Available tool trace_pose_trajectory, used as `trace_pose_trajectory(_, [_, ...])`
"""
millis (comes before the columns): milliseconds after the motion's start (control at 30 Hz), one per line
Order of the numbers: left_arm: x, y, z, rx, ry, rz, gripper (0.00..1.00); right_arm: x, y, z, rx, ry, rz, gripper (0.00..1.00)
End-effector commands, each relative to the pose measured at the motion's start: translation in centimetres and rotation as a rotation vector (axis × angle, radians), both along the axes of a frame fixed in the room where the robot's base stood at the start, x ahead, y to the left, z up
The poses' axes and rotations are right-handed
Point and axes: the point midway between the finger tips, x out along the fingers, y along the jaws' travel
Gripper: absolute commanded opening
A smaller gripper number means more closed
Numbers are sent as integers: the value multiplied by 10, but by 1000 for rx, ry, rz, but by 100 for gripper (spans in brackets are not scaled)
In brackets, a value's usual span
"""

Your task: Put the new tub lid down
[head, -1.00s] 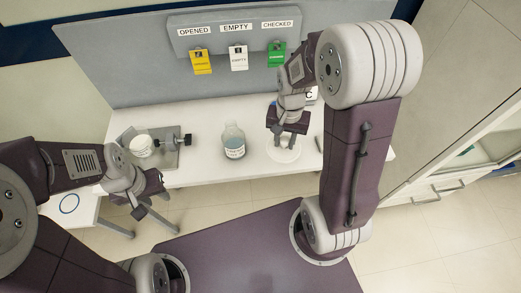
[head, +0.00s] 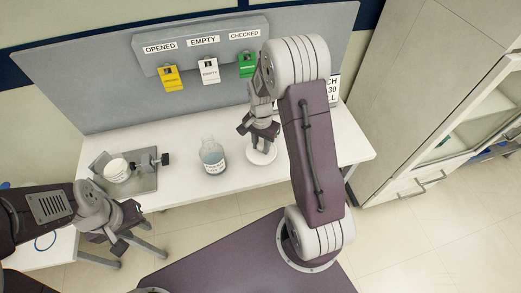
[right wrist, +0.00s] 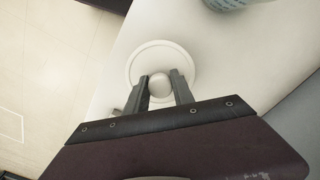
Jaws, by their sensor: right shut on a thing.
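The new tub lid (head: 262,156) is a white round disc with a knob, at the front right of the white table in the head view. In the right wrist view the lid (right wrist: 134,66) shows with its round knob between the two fingers. My right gripper (right wrist: 160,88) is shut on that knob from above. I cannot tell whether the lid touches the table. My left gripper (head: 122,238) is at the lower left, in front of the table and away from the lid. Its finger gap is unclear.
A jar of pale blue liquid (head: 212,158) stands left of the lid. A white tub (head: 117,169) sits on a grey tray (head: 143,184) with a clamp at the left. A grey panel with yellow, white and green tags (head: 247,65) stands behind. A cabinet is at the right.

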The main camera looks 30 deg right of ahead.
Motion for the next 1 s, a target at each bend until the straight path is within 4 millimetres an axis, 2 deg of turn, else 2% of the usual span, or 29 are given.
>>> trace_pose_trajectory(167, [0,0,1,0,0,0,36,6,-1,-5,0,0,1,0])
trace_pose_trajectory(433, [0,0,7,0,0,0,36,5,-1,-43,0,1,1,0])
trace_pose_trajectory(800, [0,0,3,0,0,0,36,6,-1,-49,0,0,1,0])
trace_pose_trajectory(833, [0,0,3,0,0,0,36,6,-1,-49,0,0,1,32])
trace_pose_trajectory(900, [0,0,4,0,0,0,36,6,-1,-48,0,0,1,51])
trace_pose_trajectory(1000, [0,0,4,0,0,0,36,6,-1,-48,0,0,1,51])
